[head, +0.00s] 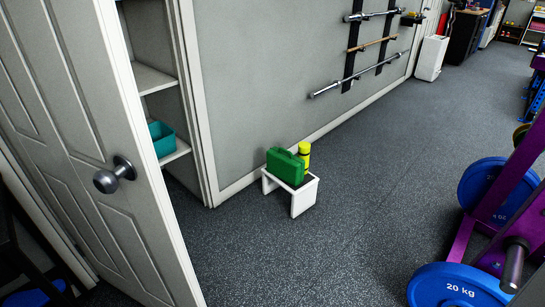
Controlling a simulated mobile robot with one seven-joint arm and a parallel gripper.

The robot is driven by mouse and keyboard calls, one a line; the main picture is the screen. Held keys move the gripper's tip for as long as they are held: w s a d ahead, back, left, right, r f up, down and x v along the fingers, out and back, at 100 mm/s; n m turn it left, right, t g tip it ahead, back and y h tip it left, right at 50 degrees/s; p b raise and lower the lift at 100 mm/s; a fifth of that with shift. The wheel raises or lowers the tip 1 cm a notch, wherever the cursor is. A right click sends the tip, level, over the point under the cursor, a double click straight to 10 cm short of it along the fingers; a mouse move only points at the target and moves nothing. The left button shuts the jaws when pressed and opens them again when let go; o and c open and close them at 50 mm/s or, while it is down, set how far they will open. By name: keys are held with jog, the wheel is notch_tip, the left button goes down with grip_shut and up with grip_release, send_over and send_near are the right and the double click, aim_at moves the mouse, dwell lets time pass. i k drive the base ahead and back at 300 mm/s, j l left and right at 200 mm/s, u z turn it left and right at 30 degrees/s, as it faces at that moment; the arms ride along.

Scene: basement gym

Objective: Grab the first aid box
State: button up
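A green box with a handle (284,167), which looks like the first aid box, stands on a small white stool (301,201) against the grey wall. A yellow bottle with a dark band (304,154) stands just behind and to the right of the box on the same stool. No cross or label can be made out on the box at this size. My gripper is not in view.
An open door with a round knob (114,175) fills the left side, beside shelves holding a teal bin (161,139). A purple rack with blue weight plates (457,287) stands at the right. Dark floor around the stool's front and right is clear. Bars (360,73) hang on the wall.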

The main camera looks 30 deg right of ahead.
aim_at(280, 162)
jog(key=z, duration=0.4)
jog(key=i+l+z, duration=0.15)
jog(key=z, duration=0.25)
jog(key=i+z, duration=0.4)
jog(key=i, duration=1.15)
jog(key=i+u, duration=0.15)
jog(key=i, duration=0.4)
jog(key=i+l+u, duration=0.15)
jog(key=i, duration=0.4)
jog(key=u, duration=0.3)
jog(key=l, duration=0.1)
